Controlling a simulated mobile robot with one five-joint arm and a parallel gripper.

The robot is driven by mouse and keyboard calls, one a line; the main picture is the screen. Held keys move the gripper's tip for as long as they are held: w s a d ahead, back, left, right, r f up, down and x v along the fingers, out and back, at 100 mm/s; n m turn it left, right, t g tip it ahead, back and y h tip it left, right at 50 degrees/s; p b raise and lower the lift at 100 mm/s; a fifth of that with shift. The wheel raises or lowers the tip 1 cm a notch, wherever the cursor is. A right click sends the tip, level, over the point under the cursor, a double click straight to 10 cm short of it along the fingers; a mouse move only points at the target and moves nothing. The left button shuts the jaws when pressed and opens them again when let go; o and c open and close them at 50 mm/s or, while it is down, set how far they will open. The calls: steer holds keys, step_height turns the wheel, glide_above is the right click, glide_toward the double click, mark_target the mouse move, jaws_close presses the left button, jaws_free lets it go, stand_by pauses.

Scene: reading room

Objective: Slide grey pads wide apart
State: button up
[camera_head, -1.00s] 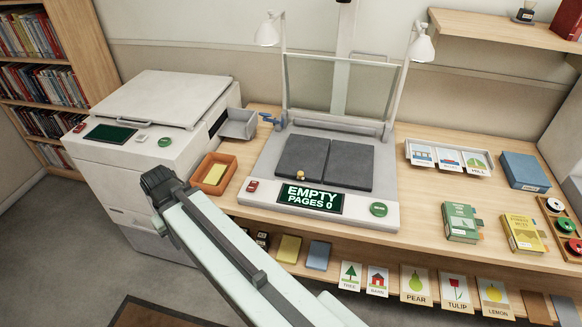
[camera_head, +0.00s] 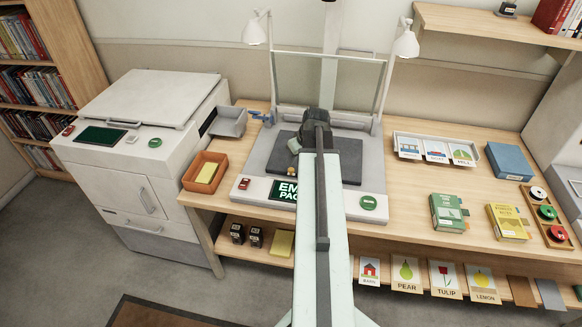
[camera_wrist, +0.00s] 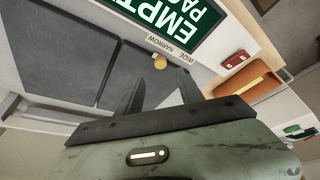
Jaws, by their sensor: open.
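Two dark grey pads lie side by side on the scanner bed: the left pad (camera_head: 283,157) and the right pad (camera_head: 350,163), partly covered by my arm. In the wrist view the pads (camera_wrist: 125,74) show a thin seam between them. A small brass knob (camera_wrist: 160,62) sits at the pads' front edge, beside a label reading WIDE and NARROW (camera_wrist: 180,46). It also shows in the head view (camera_head: 292,170). My gripper (camera_wrist: 162,88) is open and empty, its fingers pointing toward the knob, apparently apart from it. In the head view my arm hides much of the gripper.
The scanner's display (camera_head: 283,190) is partly hidden by my arm. A green button (camera_head: 368,202) and a red switch (camera_head: 244,183) flank it. A glass plate (camera_head: 325,83) stands raised behind the pads, between two lamps. An orange tray (camera_head: 205,171) is at left.

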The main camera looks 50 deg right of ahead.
mark_target(292, 169)
steer(key=b+x, duration=0.7)
steer(key=x, duration=0.1)
steer(key=shift+s, duration=0.1)
steer(key=shift+r, duration=0.1)
jaws_close()
stand_by(1.2)
